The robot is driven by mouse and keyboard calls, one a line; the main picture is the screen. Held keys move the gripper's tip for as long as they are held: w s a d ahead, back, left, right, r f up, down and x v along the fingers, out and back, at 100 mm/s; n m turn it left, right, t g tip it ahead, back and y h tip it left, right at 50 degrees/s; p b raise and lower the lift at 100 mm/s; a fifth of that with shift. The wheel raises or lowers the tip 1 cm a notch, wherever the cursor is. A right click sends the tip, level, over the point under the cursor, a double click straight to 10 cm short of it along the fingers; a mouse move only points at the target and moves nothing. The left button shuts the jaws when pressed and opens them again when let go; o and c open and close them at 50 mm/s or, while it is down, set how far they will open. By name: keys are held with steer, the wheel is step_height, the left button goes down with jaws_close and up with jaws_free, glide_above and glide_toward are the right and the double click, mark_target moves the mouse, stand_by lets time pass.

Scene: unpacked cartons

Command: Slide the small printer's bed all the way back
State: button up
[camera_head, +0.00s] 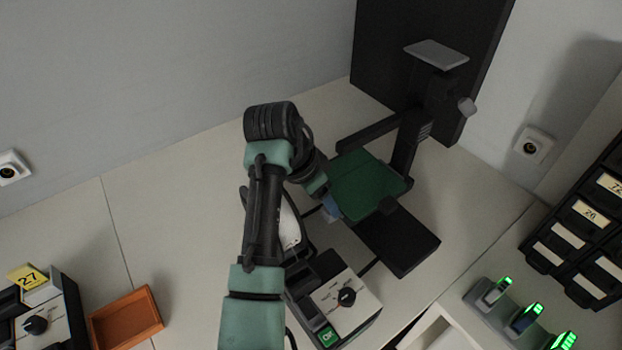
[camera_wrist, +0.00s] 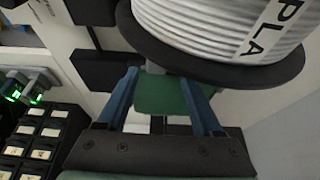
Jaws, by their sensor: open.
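The small printer's green bed (camera_head: 368,187) lies in the head view on a dark frame, in front of the black upright (camera_head: 409,140). My gripper (camera_head: 331,206) is at the bed's left near edge, with its body partly hiding the fingers. In the wrist view, my gripper (camera_wrist: 160,80) is open. Its two blue fingers stand on either side of the green bed (camera_wrist: 162,97). I cannot tell whether the fingers touch it. A dark flat base (camera_head: 405,243) extends to the right and front of the bed.
A white PLA spool (camera_wrist: 225,25) fills the top of the wrist view, close to the fingers. A control box with a knob (camera_head: 340,300) stands in front of the printer. An orange tray (camera_head: 127,318) is at left, dark drawers (camera_head: 585,215) at right. The back-left tabletop is clear.

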steer(key=v, duration=1)
